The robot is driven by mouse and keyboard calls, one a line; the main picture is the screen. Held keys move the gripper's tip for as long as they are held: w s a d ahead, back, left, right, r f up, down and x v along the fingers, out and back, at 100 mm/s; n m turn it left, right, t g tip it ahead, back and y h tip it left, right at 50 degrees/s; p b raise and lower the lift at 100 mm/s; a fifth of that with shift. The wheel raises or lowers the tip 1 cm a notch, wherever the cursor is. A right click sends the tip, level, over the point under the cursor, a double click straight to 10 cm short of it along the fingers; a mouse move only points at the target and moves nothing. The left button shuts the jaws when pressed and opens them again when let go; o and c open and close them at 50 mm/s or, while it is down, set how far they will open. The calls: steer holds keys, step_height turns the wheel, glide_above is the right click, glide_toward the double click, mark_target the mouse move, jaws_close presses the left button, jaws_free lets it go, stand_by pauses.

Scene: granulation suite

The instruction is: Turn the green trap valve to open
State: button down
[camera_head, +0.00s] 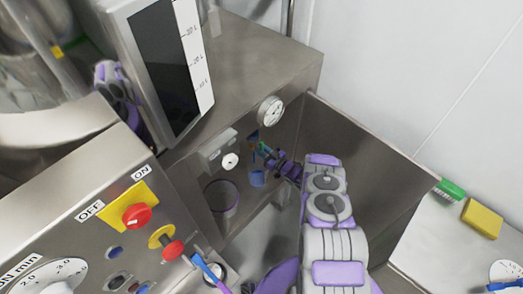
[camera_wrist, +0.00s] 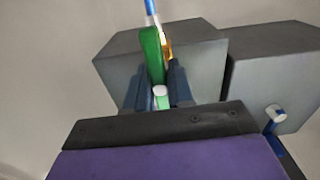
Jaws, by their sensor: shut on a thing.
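The green trap valve handle (camera_wrist: 151,55) stands upright between the two dark fingers of my gripper (camera_wrist: 158,88) in the wrist view. My gripper is shut on it, with a finger at each side. A white round end and a small green part show low between the fingers. A blue and white rod rises above the handle, and a yellow-orange piece sits just right of it. In the head view my gripper (camera_head: 268,155) reaches into the steel recess below a round gauge. The green handle shows there only as a small patch, so its exact angle is hard to tell.
The gauge (camera_head: 271,110) and a steel side panel (camera_head: 355,150) flank my arm. A control panel with a red knob (camera_head: 137,215) is at lower left. A green brush (camera_head: 451,189) and yellow sponge (camera_head: 482,219) lie on the right-hand surface. Grey blocks (camera_wrist: 195,60) stand behind the valve.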

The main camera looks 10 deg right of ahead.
steer(key=c, duration=1.2)
jaws_free()
steer(key=shift+f, duration=0.2)
steer(key=shift+c, duration=0.2)
steer(key=shift+o, duration=1.2)
steer(key=shift+r, duration=0.1)
steer(key=shift+d, duration=0.1)
steer(key=p+v, duration=0.1)
steer(key=v, duration=1.6)
steer(key=shift+s, duration=0.1)
